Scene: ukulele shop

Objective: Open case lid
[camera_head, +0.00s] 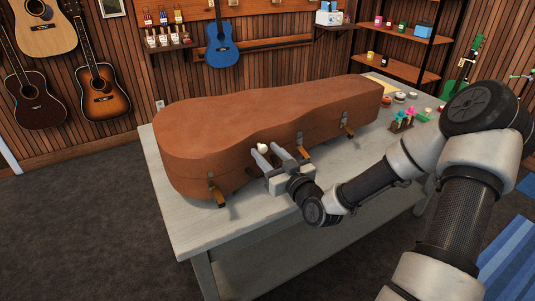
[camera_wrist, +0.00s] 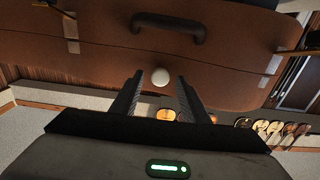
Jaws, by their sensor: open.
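The brown instrument case (camera_head: 250,120) lies on the grey table, its lid (camera_head: 230,108) down on the base. My gripper (camera_head: 266,151) is at the case's front side, fingers open and pointing at it. A small white round knob (camera_head: 262,147) shows at the fingertips; in the wrist view the knob (camera_wrist: 160,76) sits between the open fingers (camera_wrist: 160,84). I cannot tell whether the fingers touch it. Brass latches show along the front, one at the left (camera_head: 214,191) and one at the right (camera_head: 347,130). A dark handle (camera_wrist: 168,24) shows in the wrist view.
The grey table (camera_head: 205,232) has free room in front of the case. A stand with small colored items (camera_head: 402,120) and small round tins (camera_head: 400,97) are at its right end. Guitars (camera_head: 100,88) hang on the wooden wall behind. Shelves (camera_head: 400,70) stand at the back right.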

